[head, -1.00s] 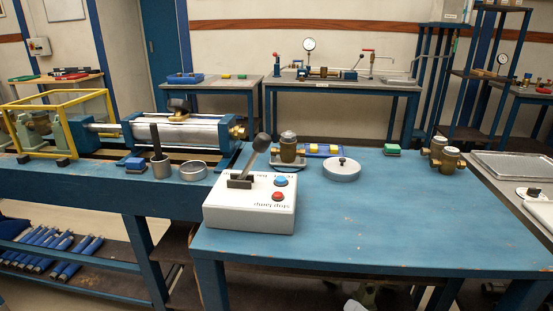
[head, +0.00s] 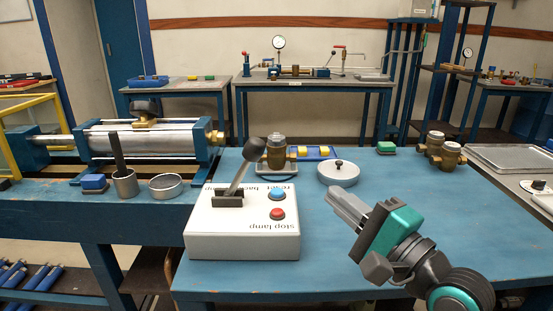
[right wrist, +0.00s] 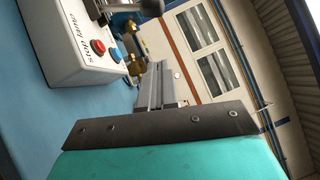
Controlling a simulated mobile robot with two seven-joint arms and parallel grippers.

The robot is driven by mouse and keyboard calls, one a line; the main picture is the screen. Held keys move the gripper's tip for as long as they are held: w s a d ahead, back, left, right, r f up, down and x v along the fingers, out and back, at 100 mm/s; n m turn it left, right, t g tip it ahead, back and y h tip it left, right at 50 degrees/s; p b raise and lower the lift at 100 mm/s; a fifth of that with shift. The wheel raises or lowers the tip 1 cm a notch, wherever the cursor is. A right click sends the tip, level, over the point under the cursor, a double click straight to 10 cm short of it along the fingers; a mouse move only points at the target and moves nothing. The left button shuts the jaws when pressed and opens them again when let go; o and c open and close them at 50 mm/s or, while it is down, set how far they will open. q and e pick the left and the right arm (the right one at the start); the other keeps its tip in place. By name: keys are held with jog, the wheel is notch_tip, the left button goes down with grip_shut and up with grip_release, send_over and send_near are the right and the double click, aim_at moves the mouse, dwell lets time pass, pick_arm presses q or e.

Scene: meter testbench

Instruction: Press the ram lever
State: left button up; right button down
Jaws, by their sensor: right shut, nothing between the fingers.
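The ram lever (head: 243,169) is a grey stick with a black knob on a white control box (head: 243,240). It leans up and to the right in the head view. The box also carries a blue button (head: 277,194) and a red button (head: 277,213). My right gripper (head: 336,194) is shut and empty above the blue table, to the right of the box and apart from it. A dark knob shows at the top edge. My left gripper is not in view.
A lidded silver dish (head: 338,175) and a brass meter (head: 277,153) stand behind the box. A green block (head: 386,147) and brass fittings (head: 440,150) are at the back right. A large cylinder rig (head: 150,138) stands at left. The table's middle right is clear.

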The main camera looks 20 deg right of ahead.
aim_at(243, 172)
jog(key=x, duration=1)
jog(key=shift+w+p, duration=0.2)
jog(key=shift+p, duration=0.1)
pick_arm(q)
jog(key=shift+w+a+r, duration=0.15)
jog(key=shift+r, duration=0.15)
pick_arm(e)
jog(key=shift+w+a+r, duration=0.15)
jog(key=shift+w+a, duration=0.1)
jog(key=shift+a, duration=0.35)
jog(key=shift+w+a+r, duration=0.2)
jog(key=shift+a, duration=0.4)
jog(key=shift+w+a+r, duration=0.15)
jog(key=shift+w+a, duration=0.1)
jog(key=shift+a, duration=0.35)
